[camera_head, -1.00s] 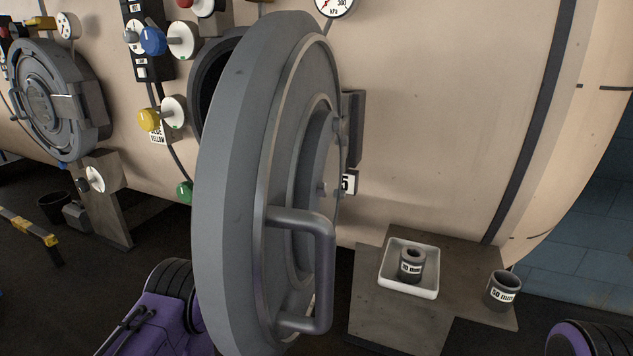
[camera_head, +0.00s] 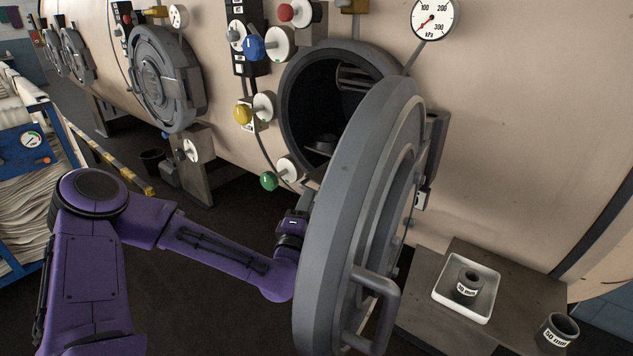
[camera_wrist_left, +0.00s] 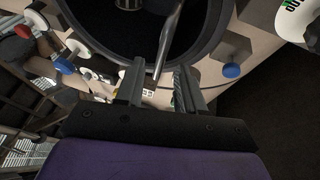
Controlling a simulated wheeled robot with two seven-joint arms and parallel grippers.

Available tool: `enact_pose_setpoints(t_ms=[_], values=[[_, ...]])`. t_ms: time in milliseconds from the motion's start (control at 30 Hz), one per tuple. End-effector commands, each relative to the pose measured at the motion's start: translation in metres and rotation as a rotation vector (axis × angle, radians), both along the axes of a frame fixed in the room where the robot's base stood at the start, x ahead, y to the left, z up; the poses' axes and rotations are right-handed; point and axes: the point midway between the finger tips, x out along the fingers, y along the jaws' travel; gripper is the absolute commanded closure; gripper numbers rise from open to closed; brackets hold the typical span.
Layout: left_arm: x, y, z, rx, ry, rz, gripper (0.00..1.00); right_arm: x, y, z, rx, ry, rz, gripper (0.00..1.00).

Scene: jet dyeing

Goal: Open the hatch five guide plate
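The round grey hatch door (camera_head: 345,220) stands swung open, its handle (camera_head: 378,310) facing me. Behind it, the dark hatch opening (camera_head: 315,100) shows a ribbed metal piece (camera_head: 355,78) near the top and a dark low shape (camera_head: 325,143) at the bottom. I cannot tell which is the guide plate. My left gripper (camera_head: 297,218) is just below the opening, partly hidden by the door. In the left wrist view its fingers (camera_wrist_left: 160,80) are apart, pointing towards the opening's rim. A slanting grey bar (camera_wrist_left: 169,40) shows beyond them; contact is unclear. My right gripper is out of view.
Blue (camera_head: 254,47), yellow (camera_head: 243,113) and green (camera_head: 269,181) knobs sit left of the opening. A pressure gauge (camera_head: 435,18) is above the door. A white tray (camera_head: 487,310) holding a grey cup and another cup (camera_head: 557,333) stand at lower right.

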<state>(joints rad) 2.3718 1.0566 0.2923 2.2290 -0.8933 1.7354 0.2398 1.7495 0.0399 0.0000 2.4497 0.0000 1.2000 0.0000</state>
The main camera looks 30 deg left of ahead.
Motion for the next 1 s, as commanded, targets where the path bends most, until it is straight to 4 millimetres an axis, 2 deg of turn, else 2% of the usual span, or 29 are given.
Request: enact_pose_setpoints(t_ms=[100, 300, 433, 633, 667, 700, 767, 1000], values=[[0.026, 0.009, 0.008, 0.004, 0.003, 0.001, 0.62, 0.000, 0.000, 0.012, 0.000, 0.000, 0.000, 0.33], [0.057, 0.018, 0.012, 0.004, 0.004, -0.001, 0.62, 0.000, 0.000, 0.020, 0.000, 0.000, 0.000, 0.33], [0.064, 0.020, 0.012, 0.002, 0.005, -0.003, 0.62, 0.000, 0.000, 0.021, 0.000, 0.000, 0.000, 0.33], [0.064, 0.021, 0.011, 0.002, 0.005, -0.003, 0.62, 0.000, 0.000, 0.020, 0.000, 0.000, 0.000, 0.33], [0.064, 0.021, 0.011, 0.002, 0.005, -0.003, 0.65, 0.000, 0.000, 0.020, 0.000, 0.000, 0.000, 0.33], [0.064, 0.021, 0.011, 0.002, 0.005, -0.003, 0.78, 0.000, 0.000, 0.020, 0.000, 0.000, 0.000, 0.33], [0.064, 0.020, 0.012, 0.002, 0.005, -0.003, 0.98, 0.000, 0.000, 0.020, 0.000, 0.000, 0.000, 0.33], [0.065, 0.021, 0.016, 0.002, 0.005, -0.003, 1.00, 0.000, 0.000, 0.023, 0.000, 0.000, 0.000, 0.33]])
